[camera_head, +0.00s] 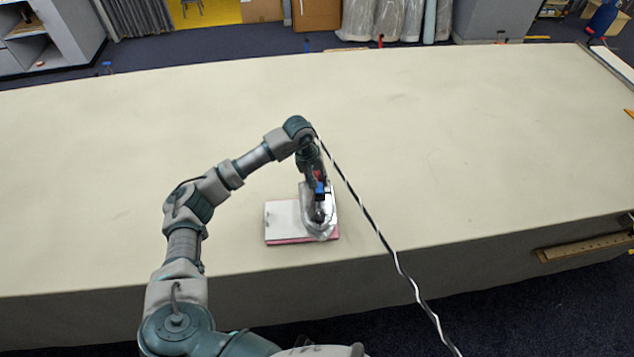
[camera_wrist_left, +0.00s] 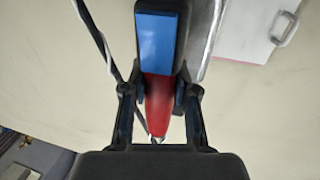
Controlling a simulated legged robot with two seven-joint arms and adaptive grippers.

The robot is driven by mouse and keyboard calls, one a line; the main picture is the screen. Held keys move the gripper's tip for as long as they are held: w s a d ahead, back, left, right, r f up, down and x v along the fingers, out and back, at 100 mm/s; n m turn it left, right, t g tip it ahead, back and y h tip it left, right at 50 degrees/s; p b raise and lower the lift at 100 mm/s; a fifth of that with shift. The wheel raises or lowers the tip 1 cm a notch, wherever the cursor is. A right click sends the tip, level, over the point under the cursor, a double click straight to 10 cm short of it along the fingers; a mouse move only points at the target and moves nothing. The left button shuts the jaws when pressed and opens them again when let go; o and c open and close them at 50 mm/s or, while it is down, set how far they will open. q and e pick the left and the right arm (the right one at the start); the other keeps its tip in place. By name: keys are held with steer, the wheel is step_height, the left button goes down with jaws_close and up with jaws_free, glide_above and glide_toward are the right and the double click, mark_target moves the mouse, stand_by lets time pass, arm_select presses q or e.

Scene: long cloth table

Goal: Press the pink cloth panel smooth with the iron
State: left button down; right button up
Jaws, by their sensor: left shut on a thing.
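The iron (camera_head: 325,226) has a silver body and stands over the right part of a small stack near the table's front edge. My left gripper (camera_head: 318,182) is shut on its handle from above. In the left wrist view the gripper (camera_wrist_left: 159,100) closes around the red and blue handle (camera_wrist_left: 157,42), and a silver edge of the iron shows beside it. The pink cloth panel (camera_head: 290,241) shows only as a thin strip under a white flat piece (camera_head: 282,218); the rest is hidden. I cannot tell whether the iron touches the stack. My right gripper is in neither view.
The long cream table (camera_head: 450,140) is mostly bare around the stack. A black-and-white cord (camera_head: 385,240) runs from near the gripper down past the front edge. A grey loop-shaped piece (camera_wrist_left: 286,28) shows on the white piece. A wooden ruler-like strip (camera_head: 585,247) is at the right front side.

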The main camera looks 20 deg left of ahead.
arm_select(q)
steer(key=shift+w+r, duration=0.1)
steer(key=shift+r, duration=1.05)
